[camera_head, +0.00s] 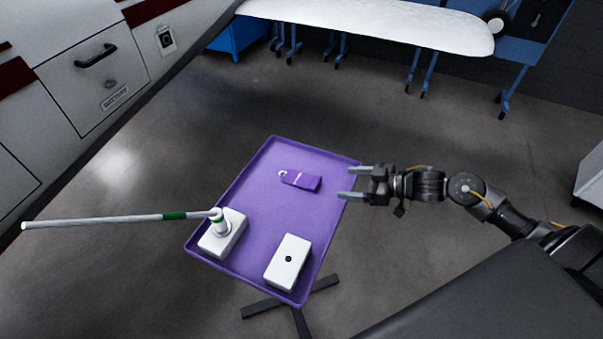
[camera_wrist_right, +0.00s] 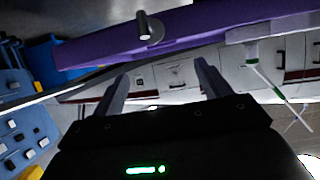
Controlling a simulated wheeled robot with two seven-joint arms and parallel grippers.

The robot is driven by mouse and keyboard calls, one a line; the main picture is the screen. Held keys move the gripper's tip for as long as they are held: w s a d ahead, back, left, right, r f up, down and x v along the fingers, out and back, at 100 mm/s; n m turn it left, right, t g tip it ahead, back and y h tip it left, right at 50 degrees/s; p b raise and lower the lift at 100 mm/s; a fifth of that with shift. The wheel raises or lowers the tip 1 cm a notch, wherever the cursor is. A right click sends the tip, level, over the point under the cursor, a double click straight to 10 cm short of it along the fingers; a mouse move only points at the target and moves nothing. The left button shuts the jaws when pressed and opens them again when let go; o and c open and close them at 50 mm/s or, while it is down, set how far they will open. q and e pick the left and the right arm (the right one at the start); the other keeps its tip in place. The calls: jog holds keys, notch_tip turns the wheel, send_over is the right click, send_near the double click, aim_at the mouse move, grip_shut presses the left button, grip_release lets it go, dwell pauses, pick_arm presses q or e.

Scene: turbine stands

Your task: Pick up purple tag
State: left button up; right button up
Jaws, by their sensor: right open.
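The purple tag (camera_head: 300,181) lies flat on the upper part of the purple tray table (camera_head: 262,205), with a pale ring at its left end. My right gripper (camera_head: 351,181) is open and empty at the tray's right edge, its fingers pointing left toward the tag with a gap between. My left gripper is not in view.
A white block (camera_head: 288,262) with a dark dot and a white base (camera_head: 223,234) holding a long white-green rod (camera_head: 120,220) stand on the tray's near part. White cabinets (camera_head: 80,75) line the left. A white-topped bench (camera_head: 370,25) is behind. The floor around the tray is clear.

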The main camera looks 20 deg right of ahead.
aim_at(316, 182)
jog(key=shift+a, duration=0.5)
jog(key=p+x, duration=0.1)
jog(key=x, duration=0.2)
jog(key=shift+w+a+f, duration=0.1)
jog(key=shift+w+a, duration=0.05)
jog(key=shift+w, duration=0.05)
jog(key=shift+w+a+f, duration=0.15)
jog(key=shift+w+f, duration=0.05)
jog(key=shift+w, duration=0.1)
jog(key=shift+w+a+f+p, duration=0.1)
jog(key=shift+w+a+p, duration=0.1)
jog(key=shift+a+p, duration=0.2)
jog(key=x, duration=0.2)
jog(key=p+x, duration=0.1)
jog(key=x, duration=0.1)
jog(key=shift+w+d+f, duration=0.15)
jog(key=shift+f, duration=0.1)
jog(key=shift+c, duration=0.5)
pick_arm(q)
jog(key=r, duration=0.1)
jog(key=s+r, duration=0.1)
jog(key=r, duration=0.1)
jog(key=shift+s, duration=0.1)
pick_arm(e)
jog(key=c, duration=1.4)
